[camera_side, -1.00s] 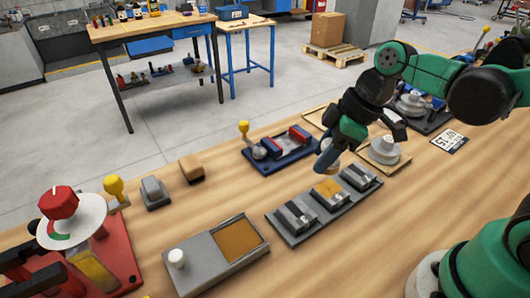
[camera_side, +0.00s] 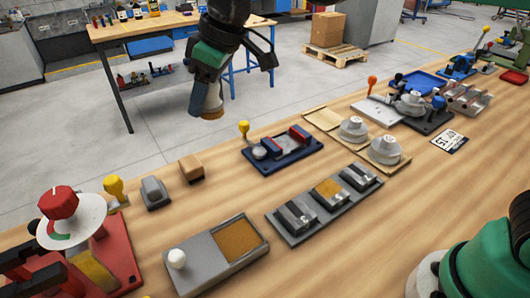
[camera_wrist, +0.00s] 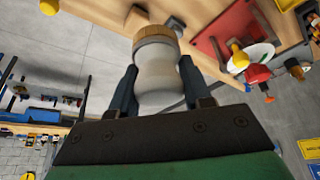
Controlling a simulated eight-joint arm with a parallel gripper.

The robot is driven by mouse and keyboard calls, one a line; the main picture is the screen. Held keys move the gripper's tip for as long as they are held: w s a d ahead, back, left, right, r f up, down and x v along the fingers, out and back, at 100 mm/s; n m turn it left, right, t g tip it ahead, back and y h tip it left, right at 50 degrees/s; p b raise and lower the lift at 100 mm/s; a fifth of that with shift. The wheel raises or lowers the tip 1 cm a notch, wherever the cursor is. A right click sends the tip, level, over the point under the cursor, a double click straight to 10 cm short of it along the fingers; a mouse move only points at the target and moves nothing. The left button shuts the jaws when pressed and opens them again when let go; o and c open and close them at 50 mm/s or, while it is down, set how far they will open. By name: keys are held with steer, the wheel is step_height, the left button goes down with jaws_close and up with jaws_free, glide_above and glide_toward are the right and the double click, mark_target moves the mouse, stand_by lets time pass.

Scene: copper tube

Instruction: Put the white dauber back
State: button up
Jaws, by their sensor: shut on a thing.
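My gripper (camera_side: 211,88) is raised above the far edge of the bench in the side view. It is shut on the white dauber, whose tan end (camera_side: 213,111) points down. In the wrist view the dauber's white waisted body (camera_wrist: 157,82) sits between the two dark fingers, with its tan end away from the palm. The dauber touches nothing else that I can see. A grey tray (camera_side: 200,262) with a tan inset pad (camera_side: 240,238) and a white knob (camera_side: 177,259) lies at the near left of the bench.
A red machine with a white disc (camera_side: 72,222) stands at the left. A yellow-handled stamp (camera_side: 115,190), a grey block (camera_side: 154,193) and a brown block (camera_side: 191,168) line the far edge. A blue fixture (camera_side: 283,152) and grey rack (camera_side: 325,203) are mid-bench.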

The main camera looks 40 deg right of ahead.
mark_target(214, 198)
step_height(214, 198, down, 20)
steer(key=shift+a+r, duration=0.1)
steer(key=shift+r, duration=0.05)
stand_by(0.4)
steer(key=o, duration=1.1)
steer(key=v, duration=1.1)
steer(key=s+d+r+m+t+h, duration=0.1)
steer(key=s+d+m+t, duration=0.1)
steer(key=s+d+m, duration=0.2)
steer(key=s+d+r+m+t+h, duration=0.1)
steer(key=s+d+m, duration=0.4)
steer(key=d, duration=0.6)
steer(key=shift+s+r+t+h, duration=0.4)
steer(key=shift+t+h, duration=0.1)
steer(key=shift+h, duration=0.1)
